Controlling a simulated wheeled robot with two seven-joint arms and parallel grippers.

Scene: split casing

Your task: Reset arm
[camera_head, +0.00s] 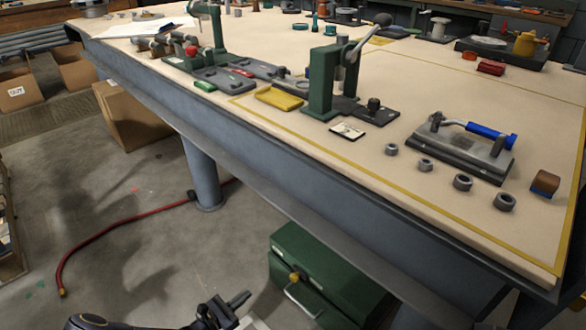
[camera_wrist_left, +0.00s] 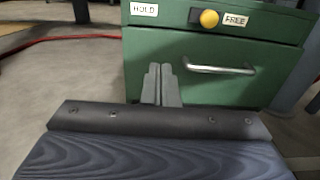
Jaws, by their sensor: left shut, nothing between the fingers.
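My left gripper (camera_head: 228,312) is low at the bottom of the head view, below the workbench edge and beside a green cabinet. In the left wrist view its two fingers (camera_wrist_left: 161,84) are together with nothing between them. The fingers point at the front of the green cabinet (camera_wrist_left: 150,50), apart from it as far as I can judge. The cabinet has a yellow knob (camera_wrist_left: 209,18) between HOLD and FREE labels, and a metal handle (camera_wrist_left: 220,69). My right gripper does not show.
The workbench (camera_head: 400,190) stands above and behind my left arm. It bears a green press (camera_head: 325,85), a blue-handled clamp plate (camera_head: 465,145) and several nuts. A red hose (camera_head: 105,232) lies on the floor. The floor at the left is mostly clear, with cardboard boxes (camera_head: 130,115) behind.

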